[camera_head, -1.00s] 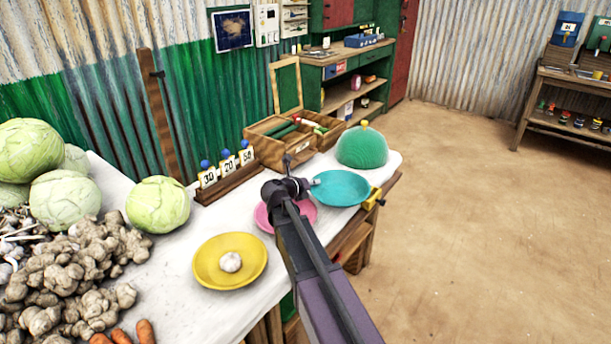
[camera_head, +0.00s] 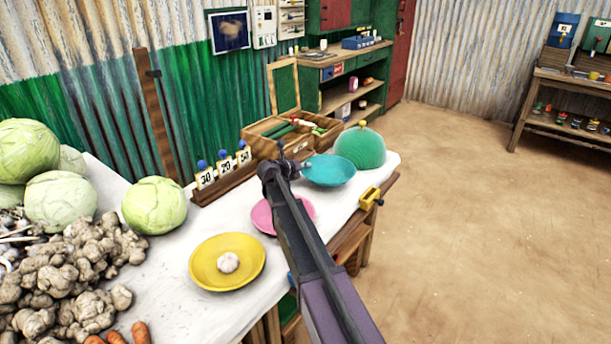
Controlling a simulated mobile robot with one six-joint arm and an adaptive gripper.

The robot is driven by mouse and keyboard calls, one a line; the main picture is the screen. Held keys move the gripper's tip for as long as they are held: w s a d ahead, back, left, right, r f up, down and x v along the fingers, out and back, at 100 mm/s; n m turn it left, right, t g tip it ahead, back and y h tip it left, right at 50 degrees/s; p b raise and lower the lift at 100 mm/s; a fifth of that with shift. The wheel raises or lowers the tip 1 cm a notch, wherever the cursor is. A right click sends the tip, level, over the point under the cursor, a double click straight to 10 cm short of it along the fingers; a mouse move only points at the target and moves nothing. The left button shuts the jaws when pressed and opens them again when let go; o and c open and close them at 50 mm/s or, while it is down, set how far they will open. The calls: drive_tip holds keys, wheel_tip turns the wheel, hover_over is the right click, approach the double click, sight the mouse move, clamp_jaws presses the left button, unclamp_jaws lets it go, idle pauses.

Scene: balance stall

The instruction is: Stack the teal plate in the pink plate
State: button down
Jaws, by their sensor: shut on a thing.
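The teal plate (camera_head: 330,171) is at the far right part of the white-topped table, overlapping the lower left of the green dome in view. My gripper (camera_head: 302,166) is shut on its left rim. The plate looks raised off the table, roughly level; its exact height is hard to tell. The pink plate (camera_head: 264,217) lies on the table, nearer and to the left of the teal plate. My arm crosses in front of the pink plate and hides its middle. The part of it that shows is empty.
A yellow plate (camera_head: 208,262) with a garlic bulb (camera_head: 228,262) lies nearer. A number-card rack (camera_head: 226,182) and open wooden box (camera_head: 262,148) stand behind. The green dome (camera_head: 360,150) and yellow clamp (camera_head: 369,198) are right. Cabbages (camera_head: 154,205) and ginger (camera_head: 75,275) fill the left.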

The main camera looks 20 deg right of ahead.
sight(305, 181)
drive_tip(key=shift+f+b, duration=1.75)
drive_tip(key=shift+f, duration=0.15)
drive_tip(key=c, duration=0.8)
unclamp_jaws()
drive_tip(key=shift+r, duration=0.25)
drive_tip(key=p+v, duration=0.4)
drive_tip(key=v, duration=0.8)
